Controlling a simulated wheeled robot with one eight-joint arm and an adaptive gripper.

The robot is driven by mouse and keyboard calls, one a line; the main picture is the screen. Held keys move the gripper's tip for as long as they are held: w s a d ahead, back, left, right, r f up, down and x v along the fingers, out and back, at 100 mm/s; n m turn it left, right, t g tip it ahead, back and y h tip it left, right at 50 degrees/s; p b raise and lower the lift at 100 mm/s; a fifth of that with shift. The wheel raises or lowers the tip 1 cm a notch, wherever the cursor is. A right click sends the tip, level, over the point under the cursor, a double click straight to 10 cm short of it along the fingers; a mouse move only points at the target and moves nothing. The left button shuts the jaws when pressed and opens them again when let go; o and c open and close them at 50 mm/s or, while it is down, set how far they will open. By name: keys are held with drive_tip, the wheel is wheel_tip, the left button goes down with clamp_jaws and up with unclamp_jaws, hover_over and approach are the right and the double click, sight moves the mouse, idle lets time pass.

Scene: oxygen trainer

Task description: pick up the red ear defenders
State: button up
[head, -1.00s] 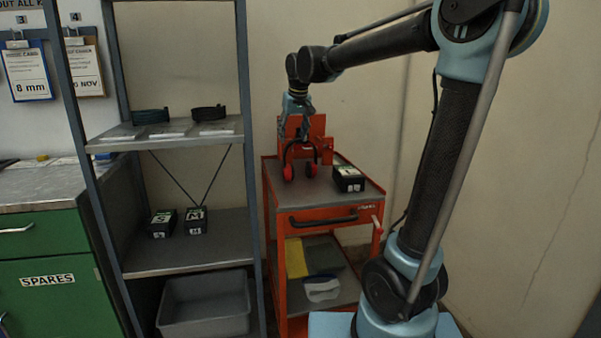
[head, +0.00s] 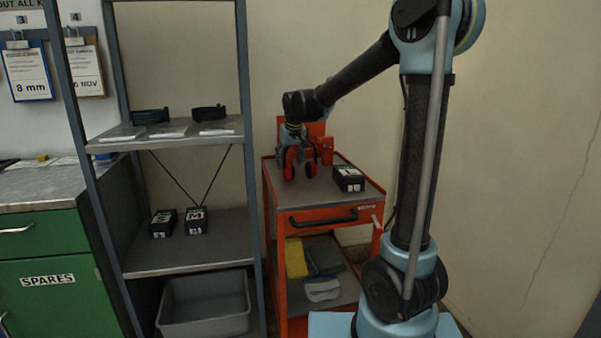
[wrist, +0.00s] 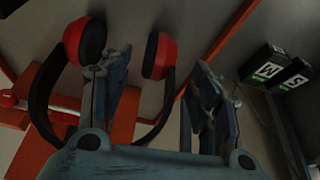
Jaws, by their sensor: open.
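The red ear defenders (head: 311,169), with red-and-black cups and a black headband, are on the top of the red trolley (head: 330,205). In the wrist view the ear defenders (wrist: 161,52) show both cups at the upper left and middle, with the headband curving down behind my gripper. My gripper (head: 293,145) is low at the ear defenders and hides most of the headband in the head view. In the wrist view my gripper (wrist: 160,95) is open. One finger overlaps the space between the cups; the other is right of the right cup. I cannot tell whether they touch.
A black labelled box (head: 348,179) stands on the trolley, right of the ear defenders. A red upright panel (head: 315,130) rises at the back. A grey metal shelf (head: 150,262) with two black boxes stands left of the trolley.

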sight(289, 165)
drive_tip(key=shift+x, duration=2.25)
drive_tip(key=shift+w+r, duration=0.1)
drive_tip(key=shift+w, duration=0.05)
drive_tip(key=shift+c, duration=0.3)
drive_tip(key=c, duration=1.3)
